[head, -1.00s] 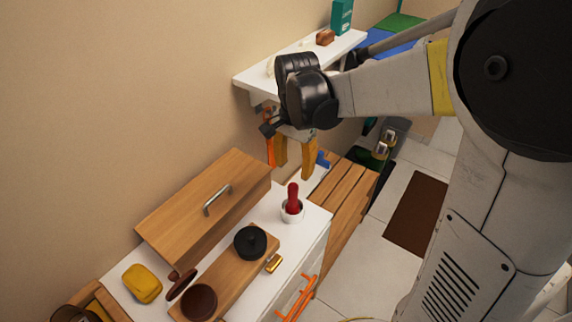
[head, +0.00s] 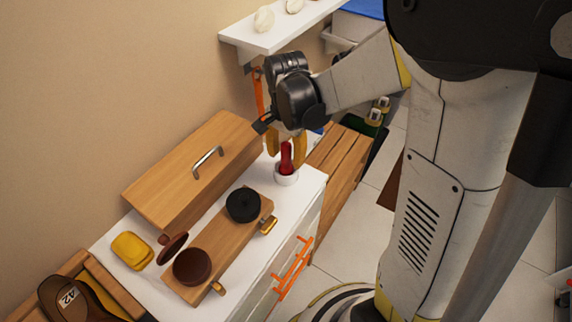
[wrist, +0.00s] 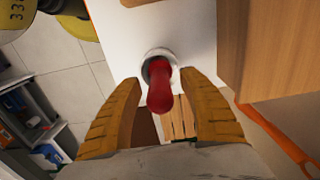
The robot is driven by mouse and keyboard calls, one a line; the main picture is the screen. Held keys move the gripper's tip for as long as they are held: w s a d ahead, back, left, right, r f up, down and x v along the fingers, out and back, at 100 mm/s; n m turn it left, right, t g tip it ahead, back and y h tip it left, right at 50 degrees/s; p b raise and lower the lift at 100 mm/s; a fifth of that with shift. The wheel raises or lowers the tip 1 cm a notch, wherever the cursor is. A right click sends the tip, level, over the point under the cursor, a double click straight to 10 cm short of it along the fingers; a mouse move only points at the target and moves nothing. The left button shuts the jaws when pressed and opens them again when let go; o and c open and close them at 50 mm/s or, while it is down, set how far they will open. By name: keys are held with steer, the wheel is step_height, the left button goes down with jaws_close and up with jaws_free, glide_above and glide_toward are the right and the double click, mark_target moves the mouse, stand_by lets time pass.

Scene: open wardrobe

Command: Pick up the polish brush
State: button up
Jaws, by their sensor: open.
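The polish brush appears to be the red-handled object (head: 286,160) standing upright in a small white cup (head: 286,180) on the white cabinet top. Its bristle end is hidden in the cup. In the wrist view, the red handle (wrist: 160,88) rises between the two yellow fingers, with the cup (wrist: 152,57) behind it. My gripper (head: 286,148) points down above the cup, open, one finger on each side of the handle. I see a gap between the handle and each finger in the wrist view.
A wooden box with a metal handle (head: 185,170) stands close left of the cup. A wooden board (head: 222,240) holds a black round lid (head: 243,205) and an open brown tin (head: 192,267). A yellow pad (head: 131,250) lies left. A white shelf (head: 275,38) is above.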

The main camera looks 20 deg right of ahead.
mark_target(287, 144)
jaws_close()
steer(key=shift+r, duration=0.2)
steer(key=shift+r, duration=0.35)
steer(key=r, duration=0.1)
steer(key=r+p, duration=0.2)
steer(key=r, duration=0.1)
steer(key=shift+s+d, duration=0.1)
steer(key=shift+s, duration=0.15)
steer(key=s+d+r+p, duration=0.2)
steer(key=s+r+p, duration=0.2)
steer(key=s, duration=0.7)
step_height(287, 144, up, 2)
steer(key=shift+d, duration=0.2)
